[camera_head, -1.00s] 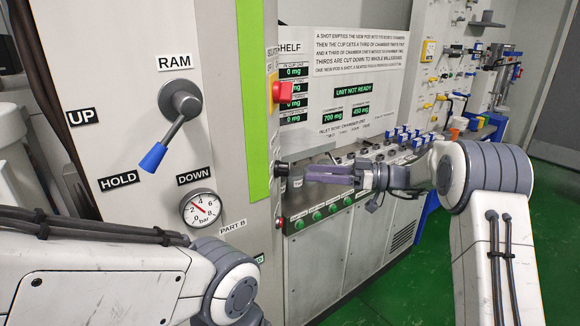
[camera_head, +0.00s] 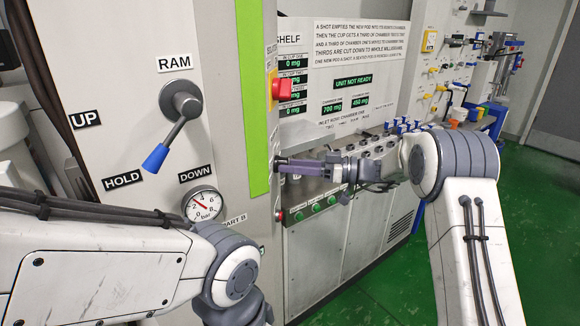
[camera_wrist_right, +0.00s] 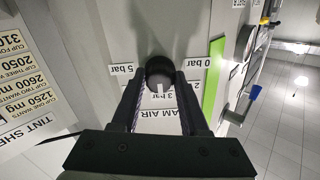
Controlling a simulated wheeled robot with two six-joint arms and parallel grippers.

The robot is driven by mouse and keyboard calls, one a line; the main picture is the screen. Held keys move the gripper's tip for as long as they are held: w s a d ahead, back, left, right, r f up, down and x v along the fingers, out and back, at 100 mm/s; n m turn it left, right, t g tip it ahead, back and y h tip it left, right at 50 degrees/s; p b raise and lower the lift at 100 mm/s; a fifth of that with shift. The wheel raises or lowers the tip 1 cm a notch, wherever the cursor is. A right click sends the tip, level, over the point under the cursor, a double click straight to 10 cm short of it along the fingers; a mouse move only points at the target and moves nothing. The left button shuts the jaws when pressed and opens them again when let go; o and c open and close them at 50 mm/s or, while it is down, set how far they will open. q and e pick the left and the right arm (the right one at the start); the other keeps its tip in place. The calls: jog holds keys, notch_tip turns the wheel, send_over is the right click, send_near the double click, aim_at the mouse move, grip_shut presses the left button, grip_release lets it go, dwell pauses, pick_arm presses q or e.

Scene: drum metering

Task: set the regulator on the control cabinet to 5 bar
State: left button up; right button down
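The regulator is a round black knob (camera_wrist_right: 160,71) on the pale cabinet face. The right wrist view shows it upside down, with labels 5 bar (camera_wrist_right: 122,69), 3 bar (camera_wrist_right: 181,96) and 0 bar around it. A pale mark on the knob faces the 3 bar side. My right gripper (camera_wrist_right: 161,80) has its fingers apart, one on each side of the knob; whether they touch it I cannot tell. In the head view the right gripper (camera_head: 283,165) reaches the cabinet edge and hides the knob. My left gripper is out of view; only its arm shows.
The grey cabinet (camera_head: 225,100) carries a blue-tipped RAM lever (camera_head: 175,128) near HOLD and a round bar gauge (camera_head: 202,204), its red needle up and left. A red switch (camera_head: 282,90) sits above the right gripper. Green floor is clear at right.

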jog(key=shift+s+m+b, duration=0.1)
jog(key=shift+m+b, duration=2.5)
jog(key=shift+m, duration=7.3)
